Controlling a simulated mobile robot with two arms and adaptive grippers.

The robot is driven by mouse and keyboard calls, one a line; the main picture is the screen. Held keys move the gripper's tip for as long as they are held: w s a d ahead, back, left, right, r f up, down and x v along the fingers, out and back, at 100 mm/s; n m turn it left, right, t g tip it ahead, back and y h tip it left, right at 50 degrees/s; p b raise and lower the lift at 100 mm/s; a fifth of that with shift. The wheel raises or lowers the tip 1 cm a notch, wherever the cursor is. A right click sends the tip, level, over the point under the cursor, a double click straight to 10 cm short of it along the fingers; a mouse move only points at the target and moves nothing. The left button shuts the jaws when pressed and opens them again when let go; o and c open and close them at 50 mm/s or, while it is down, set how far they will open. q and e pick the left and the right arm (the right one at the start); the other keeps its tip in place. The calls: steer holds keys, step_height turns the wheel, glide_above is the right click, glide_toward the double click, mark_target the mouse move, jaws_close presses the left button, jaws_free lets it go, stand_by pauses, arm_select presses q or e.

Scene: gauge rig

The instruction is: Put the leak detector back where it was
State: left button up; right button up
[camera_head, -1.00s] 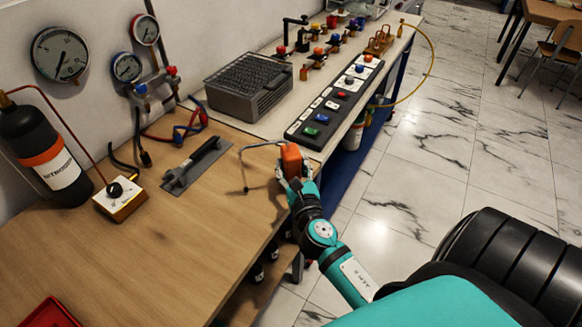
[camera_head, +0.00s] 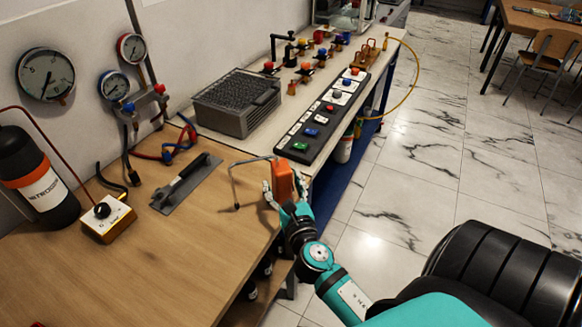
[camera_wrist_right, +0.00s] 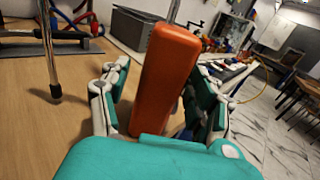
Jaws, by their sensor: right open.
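The leak detector (camera_head: 284,178) has an orange body and a thin bent metal probe that arches left, with its dark tip low over the wooden bench. It is at the bench's right edge, near the pale counter. In the right wrist view the orange body (camera_wrist_right: 166,75) stands tall, slightly tilted, between the fingers. My right gripper (camera_head: 284,188) is open around it, one finger on each side. In the wrist view, gaps show between the body and the fingers (camera_wrist_right: 163,85). The underside of the body is hidden. My left gripper is not in view.
A grey plate with a dark handle (camera_head: 187,183) lies left of the detector. A valve box (camera_head: 107,218) and a black cylinder (camera_head: 38,175) stand farther left. A button panel (camera_head: 322,118) and grey ribbed box (camera_head: 236,102) are behind. The front bench top (camera_head: 150,270) is clear.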

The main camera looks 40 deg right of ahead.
steer(key=b+v, duration=0.3)
steer(key=v, duration=0.7)
steer(key=shift+s, duration=0.1)
